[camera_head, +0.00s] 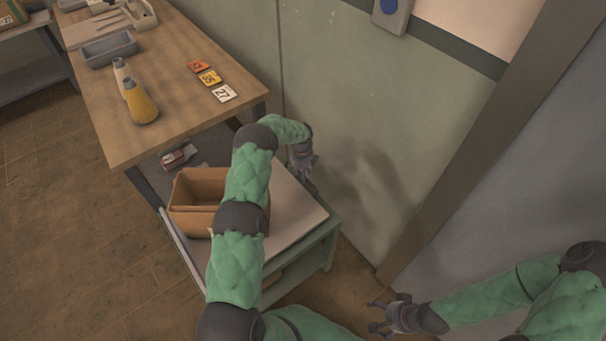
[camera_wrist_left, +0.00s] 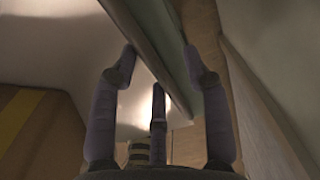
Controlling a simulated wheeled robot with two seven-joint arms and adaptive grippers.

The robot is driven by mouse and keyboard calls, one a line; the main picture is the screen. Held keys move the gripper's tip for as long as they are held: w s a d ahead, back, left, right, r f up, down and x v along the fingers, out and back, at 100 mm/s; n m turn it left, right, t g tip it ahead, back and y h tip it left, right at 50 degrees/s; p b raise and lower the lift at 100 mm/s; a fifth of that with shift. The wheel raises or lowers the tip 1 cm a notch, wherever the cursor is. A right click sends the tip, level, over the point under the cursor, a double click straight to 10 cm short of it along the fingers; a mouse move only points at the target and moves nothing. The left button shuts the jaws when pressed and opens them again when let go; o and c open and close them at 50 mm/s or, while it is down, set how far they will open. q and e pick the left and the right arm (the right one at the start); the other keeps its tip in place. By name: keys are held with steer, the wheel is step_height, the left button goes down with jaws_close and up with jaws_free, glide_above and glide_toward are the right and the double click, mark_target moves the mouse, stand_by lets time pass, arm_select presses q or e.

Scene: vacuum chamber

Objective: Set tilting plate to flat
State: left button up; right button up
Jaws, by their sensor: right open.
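The tilting plate appears to be the pale top (camera_head: 292,212) of the low green stand (camera_head: 328,250) in the head view. I cannot tell its exact tilt. My left arm crosses over it and hides part of it. My left gripper (camera_head: 303,160) is at its far edge by the wall. In the left wrist view the left gripper's fingers (camera_wrist_left: 158,75) are spread. A long dark and greenish edge (camera_wrist_left: 185,75) runs between them; I cannot tell whether they touch it. My right gripper (camera_head: 380,316) is open and empty, low over the floor at the lower right.
An open cardboard box (camera_head: 192,187) sits on the stand beside my left arm. A wooden table (camera_head: 165,65) with bottles (camera_head: 140,103), a grey tray (camera_head: 108,48) and numbered cards (camera_head: 210,77) stands behind. The green wall (camera_head: 385,130) is close on the right. Floor is clear at left.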

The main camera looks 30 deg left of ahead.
arm_select(q)
step_height(320, 180, up, 12)
steer(key=shift+f, duration=0.25)
steer(key=shift+s, duration=0.1)
